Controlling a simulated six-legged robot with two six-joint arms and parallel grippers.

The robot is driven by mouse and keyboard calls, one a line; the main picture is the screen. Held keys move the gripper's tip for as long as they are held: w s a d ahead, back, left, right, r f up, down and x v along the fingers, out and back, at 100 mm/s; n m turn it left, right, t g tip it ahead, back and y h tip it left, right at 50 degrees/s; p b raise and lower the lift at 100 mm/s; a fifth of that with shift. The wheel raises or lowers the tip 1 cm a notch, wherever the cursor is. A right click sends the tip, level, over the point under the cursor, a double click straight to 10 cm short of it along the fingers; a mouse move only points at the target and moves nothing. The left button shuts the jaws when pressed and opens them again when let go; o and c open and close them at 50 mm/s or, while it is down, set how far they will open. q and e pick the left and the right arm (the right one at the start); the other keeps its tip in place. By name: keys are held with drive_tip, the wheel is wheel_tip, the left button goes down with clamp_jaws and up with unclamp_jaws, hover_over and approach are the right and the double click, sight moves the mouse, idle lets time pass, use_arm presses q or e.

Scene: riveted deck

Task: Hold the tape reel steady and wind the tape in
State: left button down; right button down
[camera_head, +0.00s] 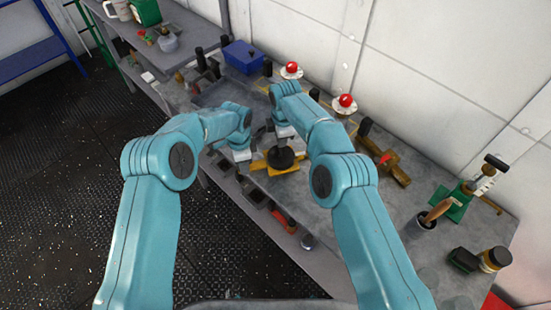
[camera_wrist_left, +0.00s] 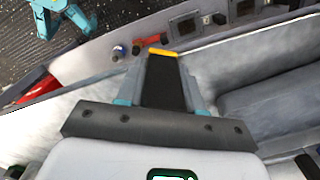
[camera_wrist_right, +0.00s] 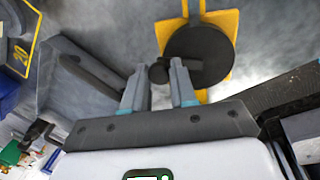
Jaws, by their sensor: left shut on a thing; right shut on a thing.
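The tape reel (camera_head: 282,158) is a round black disc with yellow arms, lying on the grey bench between my grippers. In the right wrist view the disc (camera_wrist_right: 199,55) shows from above, with a small dark knob (camera_wrist_right: 159,72) at its edge. My right gripper (camera_wrist_right: 158,75) is shut on that knob; it shows above the reel in the head view (camera_head: 285,133). My left gripper (camera_head: 243,160) is at the reel's left side, shut on its black grip (camera_wrist_left: 164,85), which ends in a yellow edge. The tape itself cannot be made out clearly.
Red balls on pale discs (camera_head: 346,102) stand along the wall behind. A brown wooden piece (camera_head: 398,174), a green clamp (camera_head: 452,208), a brush in a cup (camera_head: 430,218) and a jar (camera_head: 495,259) are to the right. A blue box (camera_head: 242,55) is at the back.

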drive_tip(key=c, duration=0.8)
unclamp_jaws()
drive_tip(key=shift+r, duration=0.1)
drive_tip(key=r, duration=0.5)
drive_tip(key=s+r, duration=0.1)
drive_tip(key=r, duration=0.5)
drive_tip(key=s+r, duration=0.1)
drive_tip(key=r, duration=0.4)
drive_tip(key=shift+d+r, duration=0.25)
drive_tip(key=shift+r, duration=0.1)
use_arm(q)
drive_tip(key=c, duration=0.6)
unclamp_jaws()
drive_tip(key=shift+c, duration=0.2)
